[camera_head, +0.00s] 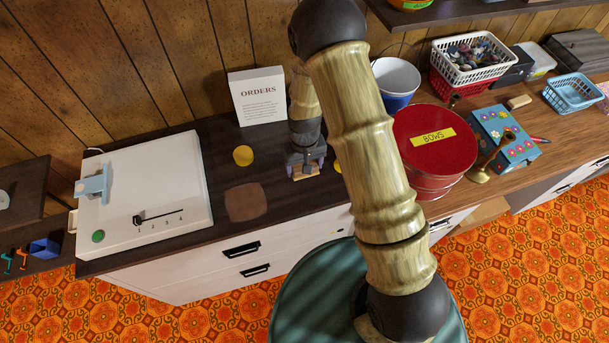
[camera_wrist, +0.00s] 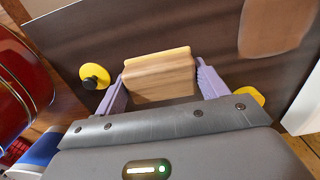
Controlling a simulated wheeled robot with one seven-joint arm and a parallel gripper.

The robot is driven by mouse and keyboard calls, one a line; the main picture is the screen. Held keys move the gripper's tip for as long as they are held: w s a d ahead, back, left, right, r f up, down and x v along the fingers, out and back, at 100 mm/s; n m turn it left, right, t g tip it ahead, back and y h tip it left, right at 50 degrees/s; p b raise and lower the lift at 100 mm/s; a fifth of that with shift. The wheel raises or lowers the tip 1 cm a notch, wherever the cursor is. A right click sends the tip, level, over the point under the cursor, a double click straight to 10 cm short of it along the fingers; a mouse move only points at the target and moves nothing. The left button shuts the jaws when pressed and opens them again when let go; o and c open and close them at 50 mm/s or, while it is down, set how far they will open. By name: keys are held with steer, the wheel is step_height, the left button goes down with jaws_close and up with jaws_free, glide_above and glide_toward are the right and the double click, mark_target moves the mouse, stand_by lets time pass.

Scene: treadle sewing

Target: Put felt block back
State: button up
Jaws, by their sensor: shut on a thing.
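A wooden block (camera_wrist: 160,78) with a paler top edge, which I take for the felt block, is between the two purple fingers of my gripper (camera_wrist: 162,90) in the wrist view. The fingers are shut on its two ends. In the head view my gripper (camera_head: 306,167) is over the dark counter, in front of the ORDERS sign, and a small part of the block (camera_head: 305,177) shows below the fingers. I cannot tell whether the block touches the counter. No felt is clearly visible on it.
A brown square patch (camera_head: 246,202) and a yellow disc (camera_head: 243,155) lie left of my gripper. A white machine (camera_head: 150,190) stands farther left. The ORDERS sign (camera_head: 259,97) stands behind. A red BOWS tin (camera_head: 434,150) and blue-white bucket (camera_head: 397,80) stand right.

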mark_target(305, 182)
steer(key=shift+f, duration=0.95)
steer(key=shift+f, duration=0.1)
steer(key=shift+f+p, duration=0.5)
steer(key=shift+f, duration=1.45)
steer(key=shift+f, duration=0.2)
steer(key=o, duration=0.9)
step_height(305, 182, up, 12)
steer(key=shift+r+b, duration=0.2)
steer(key=shift+b, duration=1)
